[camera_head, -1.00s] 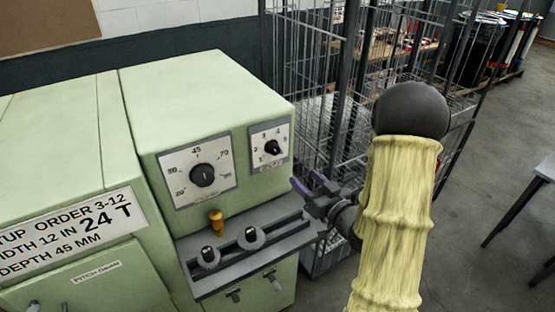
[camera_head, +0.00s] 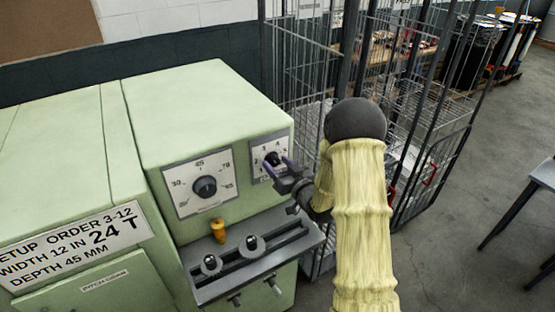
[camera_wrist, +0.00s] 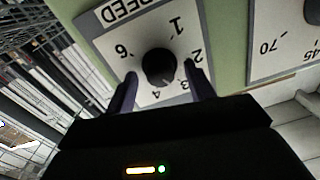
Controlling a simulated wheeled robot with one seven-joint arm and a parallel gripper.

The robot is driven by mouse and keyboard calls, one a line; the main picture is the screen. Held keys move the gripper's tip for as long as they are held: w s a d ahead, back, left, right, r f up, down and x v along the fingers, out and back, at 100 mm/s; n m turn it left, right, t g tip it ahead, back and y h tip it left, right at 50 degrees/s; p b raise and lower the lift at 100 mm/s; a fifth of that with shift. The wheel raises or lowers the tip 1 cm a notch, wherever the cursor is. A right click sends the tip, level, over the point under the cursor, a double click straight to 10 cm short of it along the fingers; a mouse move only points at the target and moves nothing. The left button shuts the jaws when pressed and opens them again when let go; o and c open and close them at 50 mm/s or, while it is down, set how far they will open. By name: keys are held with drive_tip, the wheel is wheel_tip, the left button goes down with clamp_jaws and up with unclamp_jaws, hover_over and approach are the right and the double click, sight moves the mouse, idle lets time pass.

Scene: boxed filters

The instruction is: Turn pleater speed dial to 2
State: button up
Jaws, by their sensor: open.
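The speed dial (camera_head: 272,158) is a small black knob on a white plate on the upper right of the green machine's front. In the wrist view the dial (camera_wrist: 158,67) appears upside down, with "SPEED" and numbers including 1, 2, 3 and 6 around it. I cannot clearly tell which number its pointer marks. My gripper (camera_head: 278,168) is open just in front of the dial. In the wrist view its purple fingers (camera_wrist: 162,73) are on either side of the knob, with gaps between; whether they reach its depth is unclear.
A larger dial (camera_head: 205,187) is to the left of the speed dial. Below are a grey ledge (camera_head: 218,284) with two round knobs and an orange-yellow peg (camera_head: 218,231). A wire cage cart (camera_head: 415,165) stands close behind my arm.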

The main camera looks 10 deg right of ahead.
drive_tip(key=shift+w+a, duration=0.15)
drive_tip(key=shift+w, duration=0.25)
drive_tip(key=c, duration=1)
